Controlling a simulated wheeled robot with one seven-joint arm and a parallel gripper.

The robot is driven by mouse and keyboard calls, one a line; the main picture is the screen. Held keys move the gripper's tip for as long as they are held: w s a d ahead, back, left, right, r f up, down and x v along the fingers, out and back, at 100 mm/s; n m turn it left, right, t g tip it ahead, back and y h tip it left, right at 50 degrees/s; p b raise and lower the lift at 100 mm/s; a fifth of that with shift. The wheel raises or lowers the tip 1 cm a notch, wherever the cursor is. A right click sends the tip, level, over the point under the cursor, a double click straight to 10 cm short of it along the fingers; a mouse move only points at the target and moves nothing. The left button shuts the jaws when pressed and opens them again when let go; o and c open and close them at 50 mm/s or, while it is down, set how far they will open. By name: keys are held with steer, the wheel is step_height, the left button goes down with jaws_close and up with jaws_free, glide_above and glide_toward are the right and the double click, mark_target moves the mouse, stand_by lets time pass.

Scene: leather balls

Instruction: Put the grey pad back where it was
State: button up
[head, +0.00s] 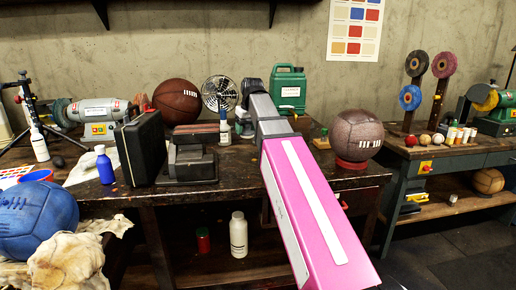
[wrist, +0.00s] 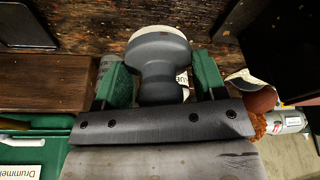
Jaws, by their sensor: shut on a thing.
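In the wrist view, the grey pad (wrist: 158,52) is a rounded dark grey piece with a narrower waist and a pale rim along its far edge. My gripper (wrist: 160,82) has its two green fingers on either side of the waist and is shut on it. The underside of the pad is hidden. In the head view, my pink and grey arm reaches over the workbench, its far end (head: 253,88) beside the green canister (head: 287,92). The pad cannot be made out clearly there.
A small fan (head: 219,94) and a brown ball (head: 177,101) stand at the back. A leather ball (head: 356,135) rests on a red ring to the right. A black case (head: 143,148) and a dark stand (head: 190,160) are left of my arm. Bare bench lies in front.

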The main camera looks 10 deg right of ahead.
steer(key=w+d+f, duration=0.2)
steer(key=w, duration=0.1)
steer(key=w+d+f, duration=0.2)
steer(key=w, duration=0.1)
steer(key=w+d+f, duration=0.2)
steer(key=shift+w+d+f, duration=0.2)
steer(key=shift+w+f, duration=0.05)
steer(key=shift+w, duration=0.15)
steer(key=shift+f, duration=2.05)
steer(key=o, duration=0.5)
steer(key=shift+f, duration=0.15)
steer(key=o, duration=0.4)
steer(key=shift+c, duration=0.2)
steer(key=v, duration=1.2)
